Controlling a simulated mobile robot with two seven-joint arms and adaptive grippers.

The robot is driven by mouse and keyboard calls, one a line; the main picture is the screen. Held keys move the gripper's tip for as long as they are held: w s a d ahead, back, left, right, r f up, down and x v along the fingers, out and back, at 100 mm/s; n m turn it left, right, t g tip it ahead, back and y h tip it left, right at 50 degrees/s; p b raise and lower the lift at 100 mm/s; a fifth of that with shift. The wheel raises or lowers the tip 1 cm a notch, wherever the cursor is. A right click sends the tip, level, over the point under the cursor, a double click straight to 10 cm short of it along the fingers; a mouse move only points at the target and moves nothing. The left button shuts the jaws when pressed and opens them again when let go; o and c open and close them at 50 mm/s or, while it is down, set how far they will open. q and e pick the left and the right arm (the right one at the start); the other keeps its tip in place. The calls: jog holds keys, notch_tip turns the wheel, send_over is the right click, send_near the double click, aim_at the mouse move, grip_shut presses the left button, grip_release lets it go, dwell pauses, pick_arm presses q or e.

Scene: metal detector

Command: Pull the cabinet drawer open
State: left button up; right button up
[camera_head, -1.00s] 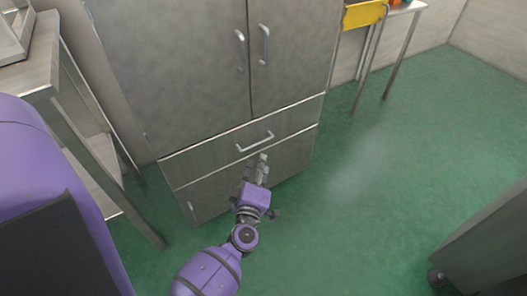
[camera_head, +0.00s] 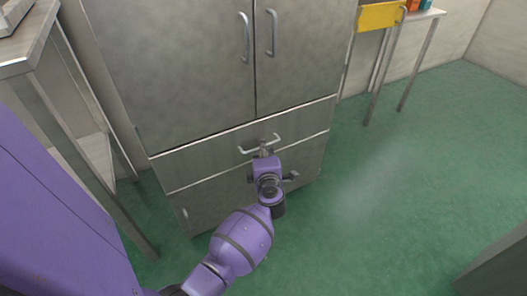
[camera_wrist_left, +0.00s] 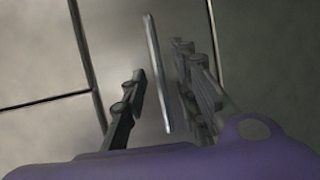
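The grey metal cabinet (camera_head: 190,70) stands in front of me, with a wide drawer (camera_head: 195,160) below its two tall doors. The drawer front looks flush with the cabinet, so the drawer is closed. Its bar handle (camera_head: 246,151) sits at the middle of the drawer front. My left gripper (camera_head: 264,147) is at the handle and hides part of it. In the left wrist view, the handle bar (camera_wrist_left: 157,72) lies between the two fingers of my left gripper (camera_wrist_left: 163,95), which are apart, with a visible gap on the left. My right gripper is not in view.
A metal table (camera_head: 62,95) stands close to the cabinet's left side. A small table with a yellow object (camera_head: 379,16) is at the back right. A grey unit (camera_head: 500,262) is at the lower right. Green floor (camera_head: 400,180) is free right of the cabinet.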

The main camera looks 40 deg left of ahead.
pick_arm(q)
jog(key=shift+w+a, duration=0.1)
grip_shut()
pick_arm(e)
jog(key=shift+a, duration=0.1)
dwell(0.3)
